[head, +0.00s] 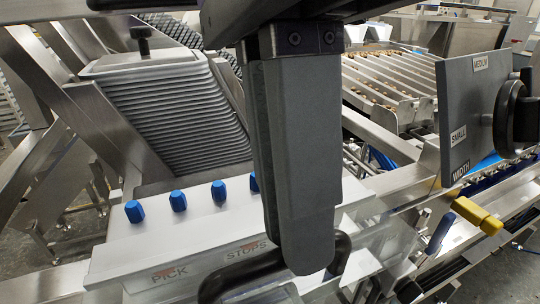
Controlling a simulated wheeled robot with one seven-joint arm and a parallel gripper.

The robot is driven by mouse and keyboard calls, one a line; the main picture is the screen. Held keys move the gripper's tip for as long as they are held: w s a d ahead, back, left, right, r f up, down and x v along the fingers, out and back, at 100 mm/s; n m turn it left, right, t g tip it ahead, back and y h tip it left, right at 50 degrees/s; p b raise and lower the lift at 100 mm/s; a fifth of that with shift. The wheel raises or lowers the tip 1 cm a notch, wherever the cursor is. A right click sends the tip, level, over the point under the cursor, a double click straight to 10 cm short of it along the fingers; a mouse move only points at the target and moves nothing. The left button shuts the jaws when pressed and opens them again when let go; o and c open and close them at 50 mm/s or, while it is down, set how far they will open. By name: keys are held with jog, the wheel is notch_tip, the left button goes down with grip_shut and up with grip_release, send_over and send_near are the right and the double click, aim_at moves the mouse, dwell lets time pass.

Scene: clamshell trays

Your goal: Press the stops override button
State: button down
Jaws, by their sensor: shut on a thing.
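My gripper (305,262) hangs down in the middle of the head view, just right of the STOPS label. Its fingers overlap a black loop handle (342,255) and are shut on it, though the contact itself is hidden.
A stack of grey clamshell trays (180,110) leans behind the box. A grey width panel (470,115) with a black knob (515,115) stands at right. Below it is a yellow-ended lever (478,216). Steel frame bars and a slatted conveyor (395,80) fill the back.

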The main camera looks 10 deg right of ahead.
jog(key=shift+w+a+r+g, duration=0.1)
jog(key=shift+w+r+g, duration=0.05)
jog(key=shift+w+g, duration=0.3)
jog(key=c, duration=1.5)
grip_release()
jog(key=shift+s, duration=0.15)
